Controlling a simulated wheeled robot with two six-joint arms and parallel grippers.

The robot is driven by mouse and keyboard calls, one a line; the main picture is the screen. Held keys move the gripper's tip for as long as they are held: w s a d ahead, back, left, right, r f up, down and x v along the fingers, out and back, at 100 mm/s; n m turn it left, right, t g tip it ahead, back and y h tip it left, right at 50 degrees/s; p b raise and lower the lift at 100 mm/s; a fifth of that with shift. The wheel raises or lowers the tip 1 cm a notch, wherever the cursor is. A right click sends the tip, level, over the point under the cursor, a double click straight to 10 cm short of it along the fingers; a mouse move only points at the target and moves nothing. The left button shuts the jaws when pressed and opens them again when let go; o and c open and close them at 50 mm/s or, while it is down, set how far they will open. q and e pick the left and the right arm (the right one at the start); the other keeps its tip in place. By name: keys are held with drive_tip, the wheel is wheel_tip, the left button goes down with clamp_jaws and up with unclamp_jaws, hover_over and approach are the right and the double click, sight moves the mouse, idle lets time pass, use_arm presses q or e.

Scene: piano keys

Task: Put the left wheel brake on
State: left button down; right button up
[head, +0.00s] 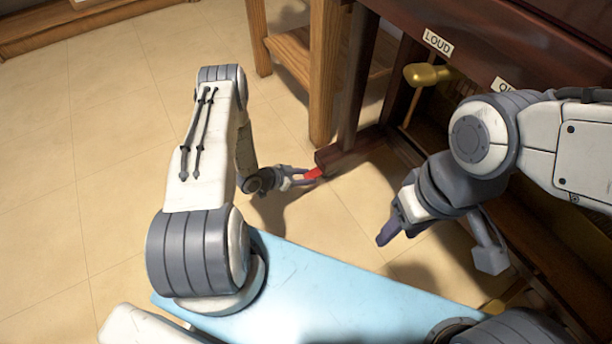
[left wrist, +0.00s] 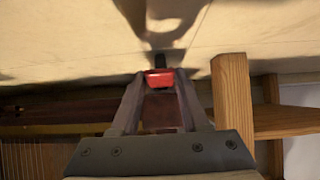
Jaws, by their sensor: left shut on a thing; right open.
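The left wheel brake is a small red lever (head: 313,174) low at the foot of the piano's left front leg, just above the floor. My left gripper (head: 304,176) reaches down to it and is shut on it. In the left wrist view the red lever (left wrist: 160,78) sits between the two fingertips, with a dark part just beyond it. The wheel itself is mostly hidden. My right gripper (head: 440,246) is open and empty, in front of the piano's right part, with its fingers wide apart.
The dark wooden piano (head: 480,40) fills the upper right, with a "LOUD" label (head: 437,42) above a brass pedal (head: 428,75). A light wooden stool (head: 322,75) stands close behind the piano leg. Tiled floor (head: 90,150) is clear at left.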

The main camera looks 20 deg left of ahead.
use_arm(q)
drive_tip(key=shift+f+t, duration=0.15)
drive_tip(key=shift+t, duration=0.15)
drive_tip(key=shift+c, duration=2)
unclamp_jaws()
drive_tip(key=p+v, duration=0.5)
drive_tip(key=v, duration=0.5)
drive_tip(key=shift+s+a+p, duration=0.15)
drive_tip(key=shift+a+p, duration=0.1)
drive_tip(key=shift+p, duration=0.1)
